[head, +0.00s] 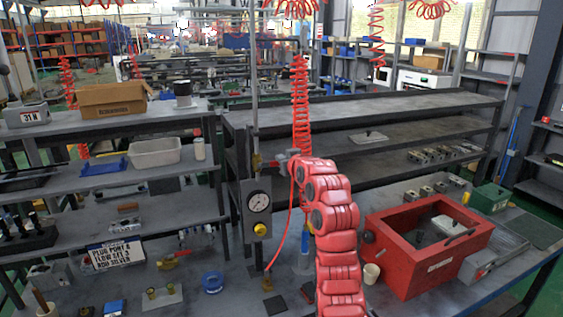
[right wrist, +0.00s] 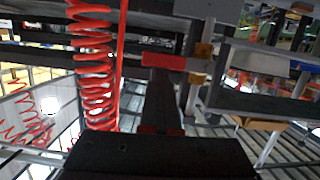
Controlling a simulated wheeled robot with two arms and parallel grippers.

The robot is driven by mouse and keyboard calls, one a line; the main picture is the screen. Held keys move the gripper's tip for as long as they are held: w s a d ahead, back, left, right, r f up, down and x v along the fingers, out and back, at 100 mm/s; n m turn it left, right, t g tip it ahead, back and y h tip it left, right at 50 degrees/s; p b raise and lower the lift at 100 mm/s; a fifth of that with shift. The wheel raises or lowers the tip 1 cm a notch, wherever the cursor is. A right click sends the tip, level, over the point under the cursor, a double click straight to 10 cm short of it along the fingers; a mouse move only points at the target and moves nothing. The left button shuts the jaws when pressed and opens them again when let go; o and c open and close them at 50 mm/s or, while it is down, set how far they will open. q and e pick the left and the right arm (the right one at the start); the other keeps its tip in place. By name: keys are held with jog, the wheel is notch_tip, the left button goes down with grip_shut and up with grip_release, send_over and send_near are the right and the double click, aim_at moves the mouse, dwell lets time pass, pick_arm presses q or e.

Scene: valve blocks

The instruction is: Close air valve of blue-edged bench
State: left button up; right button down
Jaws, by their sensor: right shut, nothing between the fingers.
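The air valve is a brass fitting (head: 257,161) on the upright pipe above the pressure gauge (head: 259,201), at the back of the blue-edged bench (head: 532,272). In the right wrist view its brass body (right wrist: 202,62) shows with a red lever (right wrist: 163,62) pointing left, across the pipe. My right gripper (head: 284,160) is shut and empty just right of the valve; its dark fingers (right wrist: 163,85) point at the lever. I cannot tell whether they touch it. My left gripper is not in view.
A red coiled hose (head: 301,105) hangs close behind my right gripper. A thin red hose (head: 281,235) runs down to the bench. A yellow knob (head: 260,229) sits below the gauge. A red open box (head: 415,251) stands right of my arm.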

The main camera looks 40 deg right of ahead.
jog(key=shift+f, duration=0.3)
